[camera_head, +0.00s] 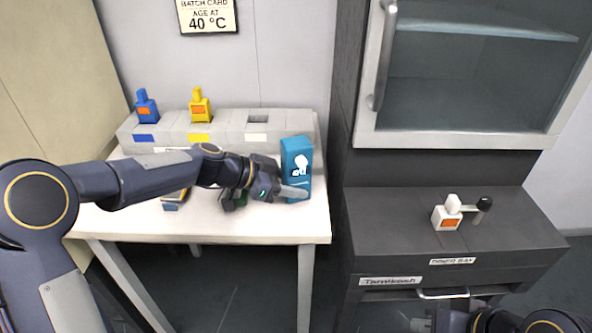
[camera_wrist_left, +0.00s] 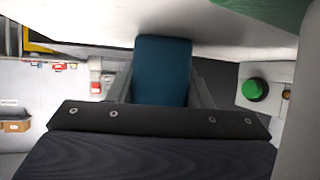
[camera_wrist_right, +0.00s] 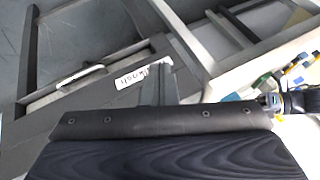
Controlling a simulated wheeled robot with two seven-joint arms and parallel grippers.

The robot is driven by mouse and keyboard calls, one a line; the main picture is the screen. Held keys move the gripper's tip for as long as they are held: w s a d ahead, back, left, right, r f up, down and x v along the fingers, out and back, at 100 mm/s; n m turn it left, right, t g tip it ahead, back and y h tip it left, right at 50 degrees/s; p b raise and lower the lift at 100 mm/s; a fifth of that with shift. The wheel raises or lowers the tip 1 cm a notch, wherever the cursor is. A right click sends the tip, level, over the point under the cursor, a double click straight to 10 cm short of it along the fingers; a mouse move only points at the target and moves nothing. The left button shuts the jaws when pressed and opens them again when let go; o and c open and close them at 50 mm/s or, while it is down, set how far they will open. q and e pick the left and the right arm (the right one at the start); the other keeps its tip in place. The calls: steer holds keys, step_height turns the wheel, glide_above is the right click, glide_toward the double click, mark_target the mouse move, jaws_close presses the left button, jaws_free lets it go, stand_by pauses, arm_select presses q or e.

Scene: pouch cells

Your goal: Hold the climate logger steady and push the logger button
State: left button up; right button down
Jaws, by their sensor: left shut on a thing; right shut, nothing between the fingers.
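The blue climate logger (camera_head: 297,150) stands upright near the right end of the white table, with a white emblem on its front. My left gripper (camera_head: 293,191) is shut on its lower part; a finger covers some of its front. In the left wrist view the logger (camera_wrist_left: 162,70) shows as a teal block between the fingers. I cannot make out a button on the logger. My right gripper (camera_head: 428,323) is shut and empty, low in front of the dark cabinet, far from the logger; it also shows in the right wrist view (camera_wrist_right: 158,85).
A grey rack (camera_head: 230,128) at the table's back holds a blue pouch (camera_head: 147,108) and a yellow pouch (camera_head: 200,105). A green button on a pale box (camera_wrist_left: 255,89) shows in the left wrist view. A white pouch (camera_head: 446,217) stands on the dark cabinet (camera_head: 385,215), beside a black knob (camera_head: 484,203).

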mark_target(301, 161)
steer(key=w+d+f+n+g+h, duration=0.25)
steer(key=w+n+h, duration=0.55)
steer(key=n+h, duration=0.45)
steer(key=w+a+r+n+t, duration=0.4)
steer(key=a+r+n+t, duration=0.25)
steer(key=a, duration=0.35)
steer(key=w+a+r+n+t, duration=0.4)
steer(key=a+r+n+t, duration=0.2)
steer(key=a+t, duration=0.25)
steer(key=w+a, duration=0.3)
steer(key=w, duration=0.5)
steer(key=shift+w+a+g, duration=0.15)
steer(key=shift+w+g, duration=0.15)
steer(key=shift+g, duration=0.05)
steer(key=shift+w+f+h, duration=0.1)
steer(key=shift+h, duration=0.15)
